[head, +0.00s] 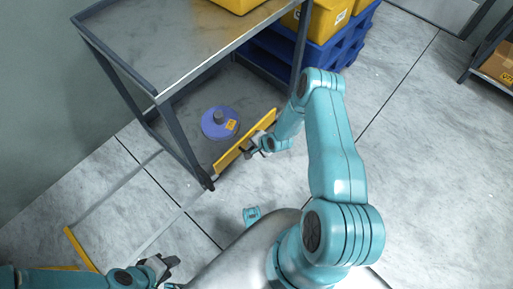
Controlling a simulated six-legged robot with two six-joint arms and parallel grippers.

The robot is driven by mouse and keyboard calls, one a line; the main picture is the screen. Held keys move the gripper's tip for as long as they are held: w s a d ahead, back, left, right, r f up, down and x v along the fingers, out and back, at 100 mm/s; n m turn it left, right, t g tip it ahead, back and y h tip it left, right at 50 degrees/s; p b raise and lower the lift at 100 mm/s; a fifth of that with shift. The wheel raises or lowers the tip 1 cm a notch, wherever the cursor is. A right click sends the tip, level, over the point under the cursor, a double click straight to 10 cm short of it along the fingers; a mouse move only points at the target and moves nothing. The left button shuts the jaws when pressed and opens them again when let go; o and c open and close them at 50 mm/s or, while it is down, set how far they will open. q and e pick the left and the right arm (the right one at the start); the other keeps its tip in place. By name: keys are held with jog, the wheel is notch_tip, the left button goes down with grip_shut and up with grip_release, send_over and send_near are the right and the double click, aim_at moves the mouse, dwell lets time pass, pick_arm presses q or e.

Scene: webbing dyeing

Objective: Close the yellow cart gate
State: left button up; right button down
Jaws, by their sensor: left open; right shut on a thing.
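The grey metal cart (170,98) stands at the upper left. Its yellow gate (228,158) is a long narrow bar slanting along the near right side of the lower shelf. My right gripper (252,147) is at the middle of the gate's outer face, shut on it; the arm partly hides the exact contact. The gate's far end is near the cart's right post, and its near end is beside the front corner post. My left gripper (161,266) is open and empty, low over the floor at the bottom, well apart from the cart.
A blue-purple disc (220,123) with a grey hub and yellow label lies on the lower shelf. Yellow bins (325,18) on blue pallets (325,52) stand behind the cart. A yellow strip (80,248) is at lower left. Shelving with a box (497,63) is at right; the floor between is clear.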

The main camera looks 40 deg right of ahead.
jog(key=shift+w+r, duration=0.25)
jog(key=shift+w, duration=0.1)
dwell(0.3)
jog(key=c, duration=1.2)
grip_release()
jog(key=shift+c, duration=0.2)
jog(key=shift+r, duration=0.1)
jog(key=p+v, duration=0.5)
jog(key=v, duration=1.1)
jog(key=shift+p, duration=0.35)
jog(key=shift+s+d, duration=0.1)
jog(key=shift+s, duration=0.05)
